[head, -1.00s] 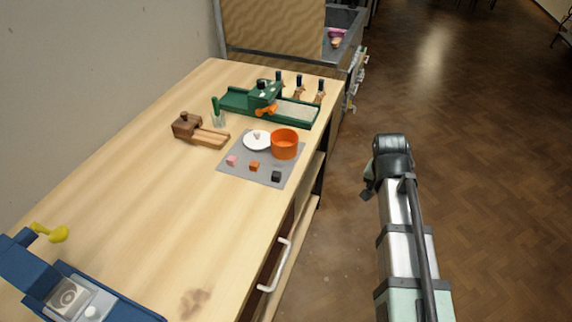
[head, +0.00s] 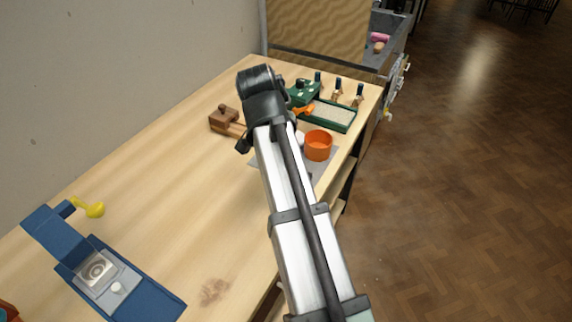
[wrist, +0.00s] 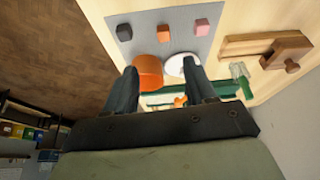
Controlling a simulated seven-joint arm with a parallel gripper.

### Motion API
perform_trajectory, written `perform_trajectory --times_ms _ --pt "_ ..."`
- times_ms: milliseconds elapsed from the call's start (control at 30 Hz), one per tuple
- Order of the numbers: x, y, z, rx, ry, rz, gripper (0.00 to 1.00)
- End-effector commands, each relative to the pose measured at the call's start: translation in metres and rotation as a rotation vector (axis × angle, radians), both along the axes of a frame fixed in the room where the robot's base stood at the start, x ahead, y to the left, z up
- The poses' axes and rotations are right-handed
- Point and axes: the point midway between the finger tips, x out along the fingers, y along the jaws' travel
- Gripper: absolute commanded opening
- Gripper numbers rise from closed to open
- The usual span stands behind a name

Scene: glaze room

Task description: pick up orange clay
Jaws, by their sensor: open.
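The orange clay (wrist: 163,31) is a small orange cube on the grey mat (wrist: 145,18). In the wrist view it lies between a black cube (wrist: 124,33) and a pink cube (wrist: 203,27). In the head view my arm hides all three cubes. My gripper (wrist: 160,66) is open and empty. Its two dark fingers are spread apart in the wrist view, and the clay shows beyond their tips, not between them. In the head view my arm reaches over the table by the mat, and the fingers are mostly hidden.
An orange cup (head: 318,145) and a white plate (wrist: 178,65) stand on the mat. A wooden block tool (head: 224,119) and a green device (head: 335,115) are close by. A blue device (head: 115,280) stands at the near left. The table's middle left is clear.

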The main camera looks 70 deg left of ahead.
Motion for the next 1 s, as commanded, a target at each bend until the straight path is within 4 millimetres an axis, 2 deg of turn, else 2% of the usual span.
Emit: perform_trajectory --times_ms 67,167,600,800,1000 --pt "-0.009 0.002 0.003 0.003 -0.001 0.007 0.55" --pt "-0.011 0.003 0.000 0.004 0.000 0.008 0.55" --pt "0.006 0.022 -0.059 0.002 -0.001 0.008 0.55" --pt "0.010 0.026 -0.073 0.003 0.000 0.008 0.55" --pt "0.012 0.028 -0.078 0.004 0.000 0.009 0.55"
